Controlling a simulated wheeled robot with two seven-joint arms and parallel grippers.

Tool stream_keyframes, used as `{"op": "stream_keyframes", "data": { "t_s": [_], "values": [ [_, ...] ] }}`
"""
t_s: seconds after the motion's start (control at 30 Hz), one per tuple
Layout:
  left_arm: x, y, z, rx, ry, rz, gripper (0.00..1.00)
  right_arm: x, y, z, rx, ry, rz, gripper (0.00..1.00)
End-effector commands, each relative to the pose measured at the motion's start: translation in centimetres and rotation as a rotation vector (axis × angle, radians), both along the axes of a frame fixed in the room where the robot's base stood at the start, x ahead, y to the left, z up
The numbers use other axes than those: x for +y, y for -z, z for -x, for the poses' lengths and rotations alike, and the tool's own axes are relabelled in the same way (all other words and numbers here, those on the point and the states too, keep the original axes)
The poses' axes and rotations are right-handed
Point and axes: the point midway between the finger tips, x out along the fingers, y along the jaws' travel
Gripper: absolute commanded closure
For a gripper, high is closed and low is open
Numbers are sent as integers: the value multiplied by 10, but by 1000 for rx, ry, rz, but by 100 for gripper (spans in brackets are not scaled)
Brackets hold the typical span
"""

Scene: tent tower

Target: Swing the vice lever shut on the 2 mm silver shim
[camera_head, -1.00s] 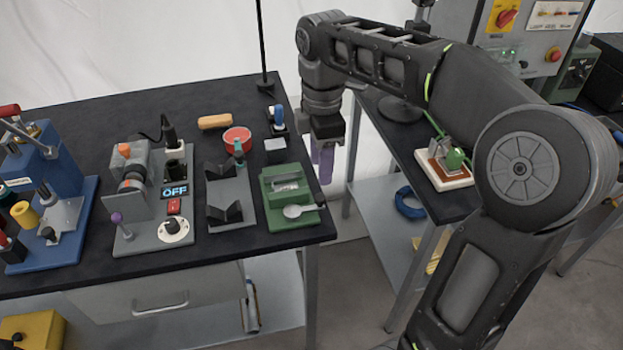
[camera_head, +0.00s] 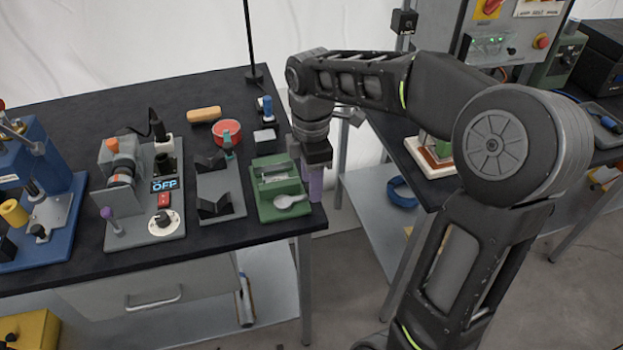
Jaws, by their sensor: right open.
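The green vice (camera_head: 265,205) sits at the right end of the black bench. Its silver, spoon-shaped lever (camera_head: 290,201) lies along the near side, with the round end to the left. A thin silver strip, which looks like the shim (camera_head: 276,178), lies across the vice's middle; its exact fit between the jaws is too small to tell. My right gripper (camera_head: 313,186) points down with purple fingers just right of the vice, at the bench edge. It is open and appears empty; whether it touches the lever cannot be told. My left gripper is out of view.
Left of the vice stand a grey V-block fixture (camera_head: 220,188), a grey unit with an OFF display (camera_head: 165,184) and a blue press (camera_head: 50,200). A red round tin (camera_head: 227,130) and small holder (camera_head: 266,113) lie behind. A gap separates this bench from the right table (camera_head: 385,125).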

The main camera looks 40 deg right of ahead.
Motion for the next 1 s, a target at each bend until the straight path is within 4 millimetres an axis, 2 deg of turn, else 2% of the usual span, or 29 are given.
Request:
{"op": "stream_keyframes", "data": {
  "t_s": [0.23,0.73,1.0],
  "values": [
    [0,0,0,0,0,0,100,0,1,0,0,1,0,58],
    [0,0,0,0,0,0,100,0,0,0,-1,1,-1,99],
    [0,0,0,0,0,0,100,0,0,0,-1,1,-1,100]
  ]
}}
